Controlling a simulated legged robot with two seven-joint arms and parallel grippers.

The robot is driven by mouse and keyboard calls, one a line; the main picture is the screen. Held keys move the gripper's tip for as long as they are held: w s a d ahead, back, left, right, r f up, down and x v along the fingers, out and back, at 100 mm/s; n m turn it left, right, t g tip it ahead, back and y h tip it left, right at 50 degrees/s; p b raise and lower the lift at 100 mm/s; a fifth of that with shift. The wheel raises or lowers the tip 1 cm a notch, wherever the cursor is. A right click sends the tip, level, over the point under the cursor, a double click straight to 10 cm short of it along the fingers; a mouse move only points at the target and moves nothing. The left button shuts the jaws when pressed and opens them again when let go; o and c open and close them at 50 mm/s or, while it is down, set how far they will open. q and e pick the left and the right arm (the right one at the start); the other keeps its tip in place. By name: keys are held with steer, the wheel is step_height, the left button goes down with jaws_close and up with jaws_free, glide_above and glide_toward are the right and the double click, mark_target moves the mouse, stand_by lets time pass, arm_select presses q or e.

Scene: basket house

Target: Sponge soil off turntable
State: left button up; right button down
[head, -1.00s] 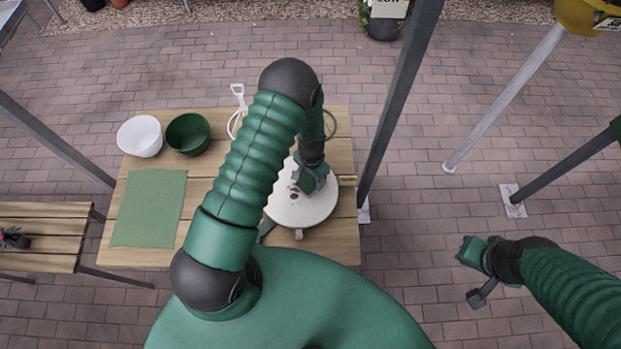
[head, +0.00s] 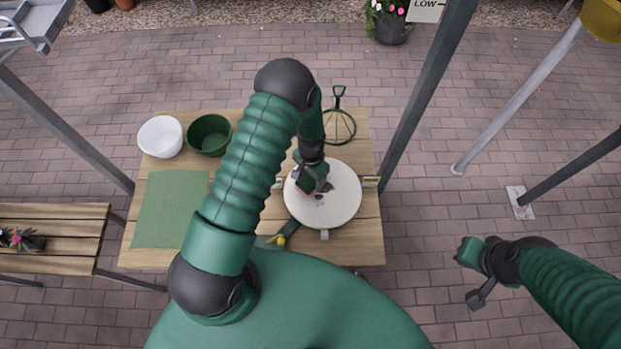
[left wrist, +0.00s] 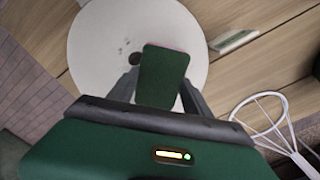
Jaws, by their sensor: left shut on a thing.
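The white round turntable (head: 345,205) lies on the wooden table. Dark soil patches (head: 320,200) show near its middle, and one patch (left wrist: 135,58) shows in the left wrist view. My left gripper (head: 313,181) is over the turntable, left of its centre. It is shut on a green sponge (left wrist: 162,75) with a thin pinkish edge. The sponge's lower face is hidden, so I cannot tell whether it touches the turntable. My right gripper (head: 476,275) is open and empty, over the paving right of the table.
A white bowl (head: 160,137), a green bowl (head: 210,135) and a green cloth (head: 170,208) lie on the table's left. A green wire tool (head: 339,125) is behind the turntable, a yellow-tipped tool (head: 279,240) in front. A grey post (head: 425,90) stands close right.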

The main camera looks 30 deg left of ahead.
mark_target(312, 179)
arm_select(q)
steer(key=shift+r, duration=0.6)
steer(key=shift+w+d+r+p, duration=0.1)
steer(key=shift+w+r+p, duration=0.05)
steer(key=shift+r+p, duration=0.6)
steer(key=shift+d+r+p, duration=0.2)
steer(key=shift+r+p, duration=0.5)
steer(key=shift+r, duration=0.85)
steer(key=shift+a, duration=0.2)
steer(key=shift+f, duration=0.1)
